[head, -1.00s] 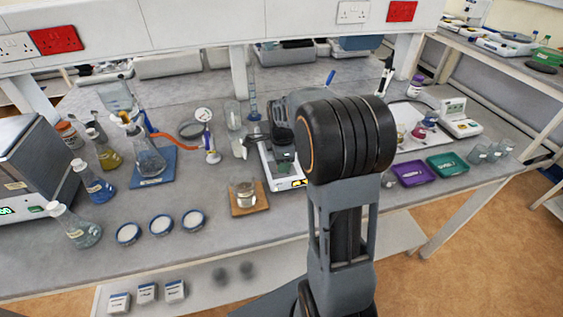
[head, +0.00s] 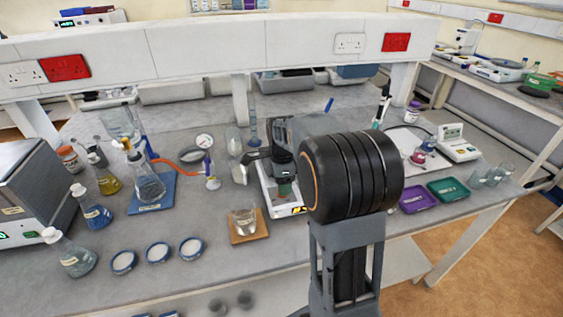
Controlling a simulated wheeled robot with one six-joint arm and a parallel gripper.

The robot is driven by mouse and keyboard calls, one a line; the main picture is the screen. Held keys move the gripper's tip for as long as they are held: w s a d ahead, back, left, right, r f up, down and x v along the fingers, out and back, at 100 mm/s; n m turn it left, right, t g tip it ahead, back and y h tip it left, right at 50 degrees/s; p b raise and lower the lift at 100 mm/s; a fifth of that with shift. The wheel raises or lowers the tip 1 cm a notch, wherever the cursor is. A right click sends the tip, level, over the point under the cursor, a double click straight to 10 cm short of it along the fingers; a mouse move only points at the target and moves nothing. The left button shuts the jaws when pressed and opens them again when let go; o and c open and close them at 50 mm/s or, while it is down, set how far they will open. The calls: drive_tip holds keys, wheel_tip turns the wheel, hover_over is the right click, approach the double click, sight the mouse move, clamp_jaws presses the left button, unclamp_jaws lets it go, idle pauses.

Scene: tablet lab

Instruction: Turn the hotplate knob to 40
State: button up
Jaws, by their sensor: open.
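The hotplate appears to be the white, low device (head: 290,210) at the middle of the bench, with a yellow mark on its front. Its knob cannot be made out, being too small or hidden by my arm. Something greenish (head: 285,188) shows on top of it, partly covered. My gripper (head: 268,168) is over the back part of this device, its dark fingers open. One finger shows to the left of the device; the other is hard to tell apart from the wrist. I see nothing held. My large black arm joint hides the area just right of the device.
A beaker (head: 243,220) on an orange-brown mat stands close to the left of the device. Several flasks and a stirrer stand further left, with round white-topped dishes (head: 157,252) in front. Purple (head: 418,200) and green (head: 449,189) trays lie right.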

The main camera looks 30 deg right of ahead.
wheel_tip(320, 180, up, 11)
drive_tip(key=shift+f, duration=0.15)
idle(0.7)
drive_tip(key=s+a+f+n+t, duration=0.2)
drive_tip(key=s+a+n, duration=0.3)
drive_tip(key=s+n, duration=0.3)
drive_tip(key=s+a+f+n+t, duration=0.2)
drive_tip(key=s+a+f+n, duration=0.2)
drive_tip(key=s+n, duration=0.4)
drive_tip(key=n, duration=0.4)
drive_tip(key=shift+a+n, duration=0.4)
